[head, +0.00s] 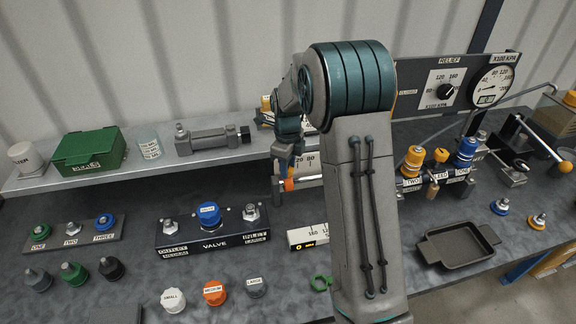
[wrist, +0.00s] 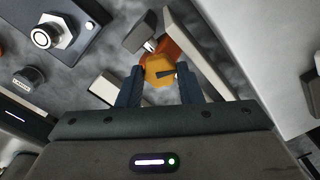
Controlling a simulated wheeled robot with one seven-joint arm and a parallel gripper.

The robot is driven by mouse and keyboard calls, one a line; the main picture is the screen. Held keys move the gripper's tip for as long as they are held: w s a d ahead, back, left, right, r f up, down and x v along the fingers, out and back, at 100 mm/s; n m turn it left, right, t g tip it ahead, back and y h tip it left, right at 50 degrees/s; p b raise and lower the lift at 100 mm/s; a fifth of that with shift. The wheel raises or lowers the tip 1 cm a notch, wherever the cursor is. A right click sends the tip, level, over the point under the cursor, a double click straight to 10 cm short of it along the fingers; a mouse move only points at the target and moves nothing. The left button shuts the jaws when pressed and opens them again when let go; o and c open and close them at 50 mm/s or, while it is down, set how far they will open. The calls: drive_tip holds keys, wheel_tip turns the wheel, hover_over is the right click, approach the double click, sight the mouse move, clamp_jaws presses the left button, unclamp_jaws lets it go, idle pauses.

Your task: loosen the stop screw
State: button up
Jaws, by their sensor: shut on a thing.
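A yellow-orange knob (wrist: 159,68), which I take for the stop screw, sits between the two dark fingers of my gripper (wrist: 160,88) in the wrist view. The fingers are shut on its sides. A dark slot or mark shows on its face. A red-orange part and a grey block (wrist: 139,33) lie just beyond it. In the head view my gripper (head: 284,183) points down in front of the shelf, with a small orange piece (head: 289,185) at its fingertips. My arm hides part of the area to the right, and I cannot see the screw's thread.
The valve block (head: 211,229) with its blue cap stands left of my gripper. A white scale plate (head: 307,237) lies below it. The shelf edge (head: 110,178) runs close behind. A grey tray (head: 458,245) and the relief panel (head: 450,70) are to the right.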

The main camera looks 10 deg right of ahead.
drive_tip(key=n+b, duration=0.2)
drive_tip(key=n, duration=0.4)
drive_tip(key=n+b, duration=0.1)
drive_tip(key=n, duration=0.5)
drive_tip(key=shift+w+n+b, duration=0.1)
drive_tip(key=shift+n+b, duration=0.3)
drive_tip(key=n+b, duration=0.1)
drive_tip(key=n, duration=0.9)
drive_tip(key=shift+r, duration=0.1)
drive_tip(key=shift+n, duration=0.4)
drive_tip(key=o, duration=0.7)
drive_tip(key=shift+r, duration=0.1)
